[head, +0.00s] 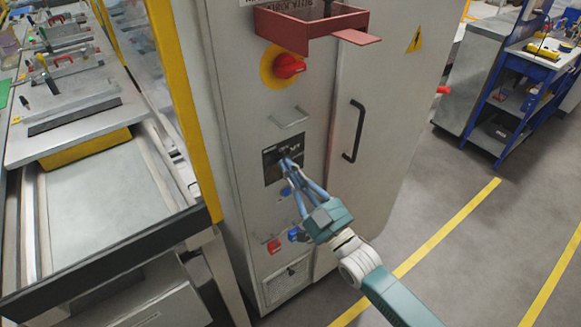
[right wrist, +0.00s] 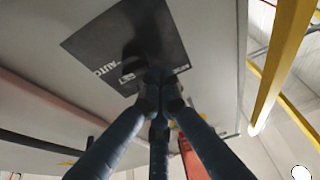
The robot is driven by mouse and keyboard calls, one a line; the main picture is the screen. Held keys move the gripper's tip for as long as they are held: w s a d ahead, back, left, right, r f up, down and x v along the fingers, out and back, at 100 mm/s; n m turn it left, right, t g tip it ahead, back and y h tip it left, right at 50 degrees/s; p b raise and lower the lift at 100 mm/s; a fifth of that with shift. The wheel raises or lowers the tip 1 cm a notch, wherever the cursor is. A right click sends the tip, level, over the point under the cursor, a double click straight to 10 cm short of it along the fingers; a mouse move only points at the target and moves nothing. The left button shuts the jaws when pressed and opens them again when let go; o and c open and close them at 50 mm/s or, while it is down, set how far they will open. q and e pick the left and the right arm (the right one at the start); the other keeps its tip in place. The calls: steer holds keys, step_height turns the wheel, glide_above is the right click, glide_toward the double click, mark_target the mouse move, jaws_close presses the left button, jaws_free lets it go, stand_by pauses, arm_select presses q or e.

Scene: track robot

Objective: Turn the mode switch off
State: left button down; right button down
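The mode switch (right wrist: 137,66) is a dark knob on a black plate (head: 270,172) on the grey cabinet's front. In the right wrist view the plate (right wrist: 105,40) carries white lettering, including "AUTO". My right gripper (head: 288,166) reaches up to the plate from the lower right. In the right wrist view its fingers (right wrist: 160,95) converge and are drawn together at the knob. They largely hide the knob, so its exact setting cannot be read. My left gripper is not in view.
Above the plate are a red rotary switch (head: 289,66) on a yellow disc and a jutting red tray (head: 305,28). A black door handle (head: 354,131) is to the right. A red switch (head: 274,246) sits below. A yellow post (head: 183,100) stands left. Floor is free at right.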

steer(key=shift+s+a+f+n+y+b, duration=0.1)
steer(key=shift+n+y+b, duration=0.1)
steer(key=shift+n, duration=0.35)
steer(key=shift+f+n+y+b, duration=0.1)
steer(key=shift+n+b, duration=0.05)
steer(key=shift+n, duration=0.4)
stand_by(0.6)
